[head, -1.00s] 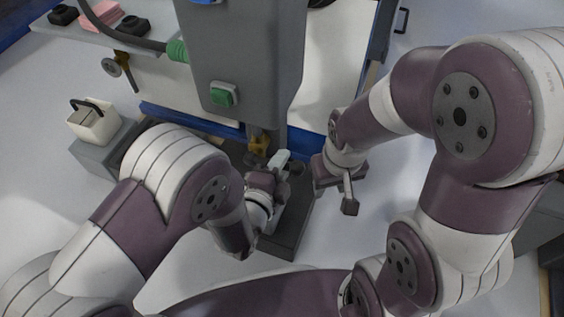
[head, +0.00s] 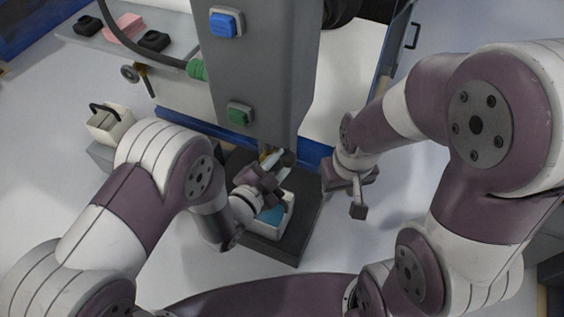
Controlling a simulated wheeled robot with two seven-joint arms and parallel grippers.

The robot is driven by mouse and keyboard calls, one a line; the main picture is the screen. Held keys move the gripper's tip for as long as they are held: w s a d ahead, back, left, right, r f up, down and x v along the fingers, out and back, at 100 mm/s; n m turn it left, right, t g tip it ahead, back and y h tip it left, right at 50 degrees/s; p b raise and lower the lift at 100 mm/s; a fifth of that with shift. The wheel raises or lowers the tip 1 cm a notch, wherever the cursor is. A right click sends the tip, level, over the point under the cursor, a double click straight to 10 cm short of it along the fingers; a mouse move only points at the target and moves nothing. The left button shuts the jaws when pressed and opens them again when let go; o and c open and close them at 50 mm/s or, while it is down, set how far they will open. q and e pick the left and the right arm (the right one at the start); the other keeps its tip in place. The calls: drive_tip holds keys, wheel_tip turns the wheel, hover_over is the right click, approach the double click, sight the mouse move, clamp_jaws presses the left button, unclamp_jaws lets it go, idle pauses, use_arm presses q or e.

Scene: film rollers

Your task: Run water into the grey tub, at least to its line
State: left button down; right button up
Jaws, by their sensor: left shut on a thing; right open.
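A pale grey tub (head: 279,230) stands on a dark platform below the grey machine column, partly behind my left wrist. Blue water (head: 272,213) shows inside it; its fill line cannot be made out. A brass tap (head: 265,153) sits under the column, just above the tub. My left gripper (head: 277,172) is at the tap, shut on what looks like its pale lever (head: 274,156); the fingers hide much of it. My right gripper (head: 358,197) is open and empty, to the right of the platform, apart from the tub and tap.
A white container with a black handle (head: 106,124) stands at left. A shelf (head: 85,38) at upper left holds black items and a pink stack (head: 124,27).

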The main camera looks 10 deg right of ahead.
drive_tip(key=shift+r, duration=0.1)
idle(0.4)
use_arm(q)
drive_tip(key=c, duration=1)
unclamp_jaws()
drive_tip(key=shift+c, duration=0.2)
drive_tip(key=shift+a, duration=0.1)
